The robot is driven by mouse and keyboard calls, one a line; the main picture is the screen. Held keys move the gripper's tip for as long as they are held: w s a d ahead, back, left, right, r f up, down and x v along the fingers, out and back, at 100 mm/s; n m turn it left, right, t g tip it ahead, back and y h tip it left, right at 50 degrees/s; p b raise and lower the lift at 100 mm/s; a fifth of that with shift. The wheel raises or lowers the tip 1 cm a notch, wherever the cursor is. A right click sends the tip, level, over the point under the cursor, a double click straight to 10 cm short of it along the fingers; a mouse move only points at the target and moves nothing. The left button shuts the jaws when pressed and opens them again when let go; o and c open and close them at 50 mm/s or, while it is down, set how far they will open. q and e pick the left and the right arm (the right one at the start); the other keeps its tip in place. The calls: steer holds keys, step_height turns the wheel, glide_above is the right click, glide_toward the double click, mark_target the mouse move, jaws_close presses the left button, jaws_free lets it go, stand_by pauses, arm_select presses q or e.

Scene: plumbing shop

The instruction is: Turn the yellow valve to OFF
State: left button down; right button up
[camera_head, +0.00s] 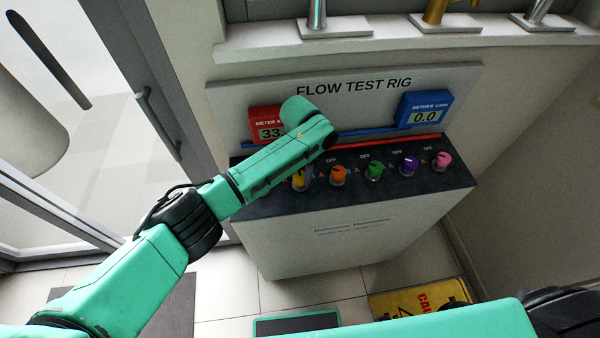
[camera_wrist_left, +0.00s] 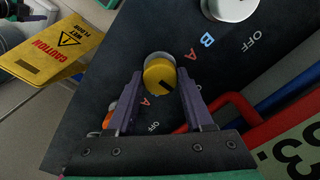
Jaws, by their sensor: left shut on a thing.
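The yellow valve (camera_wrist_left: 158,72) is a round knob with a dark mark on its face, on the dark top of the flow test rig. In the head view the yellow valve (camera_head: 299,183) shows partly below my left forearm. My left gripper (camera_wrist_left: 161,80) is shut on it, one purple finger on each side. In the head view its fingers are hidden by my arm. Red A, blue B and white OFF labels lie around the knobs; I cannot tell which label the dark mark points to. My right gripper is not in view.
Orange (camera_head: 338,175), green (camera_head: 374,171), purple (camera_head: 409,165) and pink (camera_head: 442,160) knobs stand close by in a row. The red meter A (camera_head: 268,124) is partly covered by my arm; blue meter B (camera_head: 424,110) reads 0.0. A yellow caution sign (camera_head: 395,303) lies low on the right.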

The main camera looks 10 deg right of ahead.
mark_target(300, 176)
arm_select(q)
steer(key=shift+c, duration=1.4)
jaws_free()
step_height(300, 176, up, 15)
steer(key=b, duration=0.2)
steer(key=shift+f, duration=0.2)
